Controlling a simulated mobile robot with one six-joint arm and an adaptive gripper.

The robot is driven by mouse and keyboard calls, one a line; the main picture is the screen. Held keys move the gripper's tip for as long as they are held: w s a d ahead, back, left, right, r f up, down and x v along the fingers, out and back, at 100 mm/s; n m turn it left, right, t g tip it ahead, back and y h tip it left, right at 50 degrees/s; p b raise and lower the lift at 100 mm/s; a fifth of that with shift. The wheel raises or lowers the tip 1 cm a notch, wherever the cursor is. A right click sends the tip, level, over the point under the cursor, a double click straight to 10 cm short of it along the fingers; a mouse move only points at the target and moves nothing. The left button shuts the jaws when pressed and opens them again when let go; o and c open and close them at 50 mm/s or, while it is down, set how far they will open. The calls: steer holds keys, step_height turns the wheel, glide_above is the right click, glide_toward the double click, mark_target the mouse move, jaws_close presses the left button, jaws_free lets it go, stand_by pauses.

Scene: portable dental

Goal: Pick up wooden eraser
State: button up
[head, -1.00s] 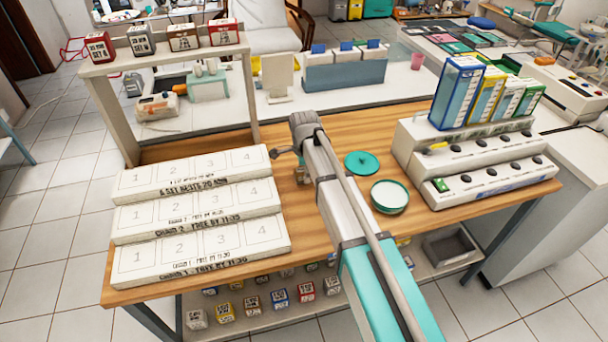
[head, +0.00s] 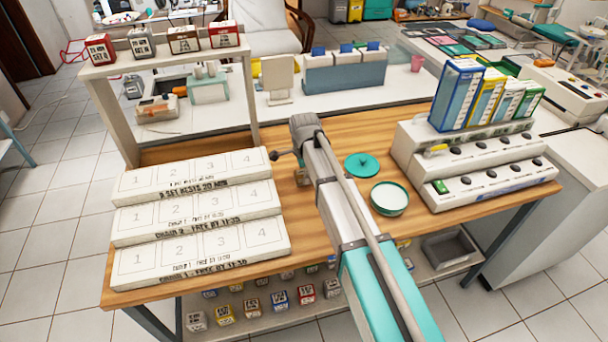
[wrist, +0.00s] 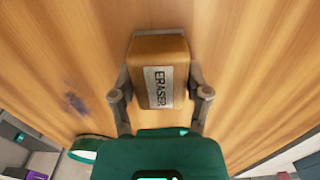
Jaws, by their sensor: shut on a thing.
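The wooden eraser (wrist: 159,60) is a brown block with a white label reading "ERASER". In the wrist view it sits between the two fingers of my gripper (wrist: 160,85), which are shut on its sides. Wood table top shows behind it; I cannot tell whether the eraser touches the table. In the head view my gripper (head: 302,175) is low over the wooden table, right of the white numbered steps, and my arm mostly hides the eraser.
White numbered steps (head: 200,215) stand left of my gripper. A teal lid (head: 362,165) and an open round teal-rimmed dish (head: 389,198) lie to its right. A white stepped rack (head: 480,165) with upright boxes is further right. A shelf (head: 165,60) holds small boxes at left.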

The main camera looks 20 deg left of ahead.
steer(key=shift+r, duration=0.15)
step_height(320, 180, up, 2)
steer(key=shift+r+p, duration=0.1)
steer(key=shift+p, duration=1.05)
steer(key=s+d+r+p, duration=0.7)
steer(key=s+r+p, duration=0.3)
steer(key=s, duration=0.2)
steer(key=shift+r, duration=0.25)
steer(key=shift+d, duration=0.1)
steer(key=o, duration=0.6)
steer(key=c, duration=0.5)
steer(key=shift+o, duration=0.2)
